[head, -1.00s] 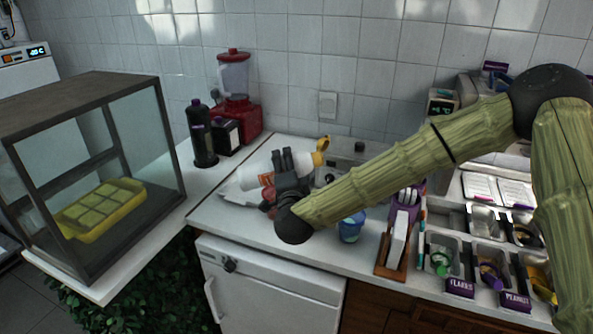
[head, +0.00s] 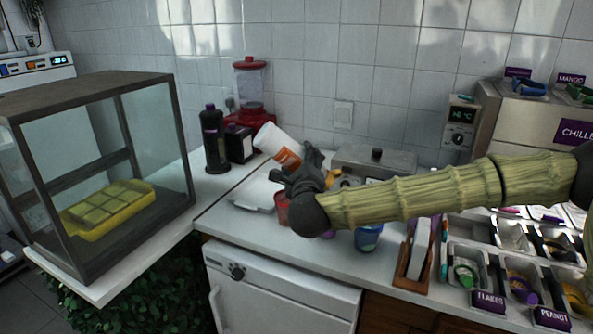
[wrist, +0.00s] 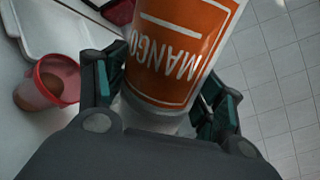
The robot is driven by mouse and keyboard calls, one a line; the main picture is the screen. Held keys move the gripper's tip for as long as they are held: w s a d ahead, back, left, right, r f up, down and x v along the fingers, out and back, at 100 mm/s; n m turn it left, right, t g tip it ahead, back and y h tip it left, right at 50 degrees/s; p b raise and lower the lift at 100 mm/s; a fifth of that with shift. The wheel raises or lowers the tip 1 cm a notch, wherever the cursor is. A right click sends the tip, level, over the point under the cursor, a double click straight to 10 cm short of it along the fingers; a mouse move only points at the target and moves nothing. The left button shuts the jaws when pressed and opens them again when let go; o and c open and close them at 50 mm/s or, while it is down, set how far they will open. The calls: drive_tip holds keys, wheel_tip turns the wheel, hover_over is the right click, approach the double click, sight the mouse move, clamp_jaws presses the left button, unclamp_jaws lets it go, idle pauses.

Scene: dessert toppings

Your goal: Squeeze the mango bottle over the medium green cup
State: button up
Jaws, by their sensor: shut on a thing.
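The mango bottle, white with an orange label (head: 289,158), is tilted in the head view, its white base up and left. Yellow, apparently its cap, shows low and right beyond my gripper. My gripper (head: 308,170) is shut on the bottle above the counter. The wrist view shows the orange MANGO label (wrist: 180,45) between the fingers (wrist: 160,95). A red cup (head: 282,210) stands just below my gripper; in the wrist view this cup (wrist: 62,72) holds something brown. A blue cup (head: 368,238) stands to the right. I cannot make out a green cup; my arm hides part of the counter.
A white tray (head: 256,194) lies left of the red cup. A wooden holder (head: 405,268) and topping bins (head: 465,262) stand to the right. A glass case (head: 160,130) stands left, with a dark bottle (head: 213,140) and red blender (head: 250,115) behind.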

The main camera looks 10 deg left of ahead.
drive_tip(key=shift+w+d+f+m+b, duration=0.1)
drive_tip(key=shift+d+f+m+b, duration=0.4)
drive_tip(key=shift+m+b, duration=0.55)
drive_tip(key=shift+d+m+b, duration=0.55)
drive_tip(key=shift+m+b, duration=0.1)
drive_tip(key=shift+m, duration=0.1)
drive_tip(key=shift+w, duration=0.1)
drive_tip(key=shift+o, duration=1)
drive_tip(key=shift+c, duration=1.3)
drive_tip(key=o, duration=0.6)
drive_tip(key=shift+c, duration=0.2)
drive_tip(key=c, duration=0.8)
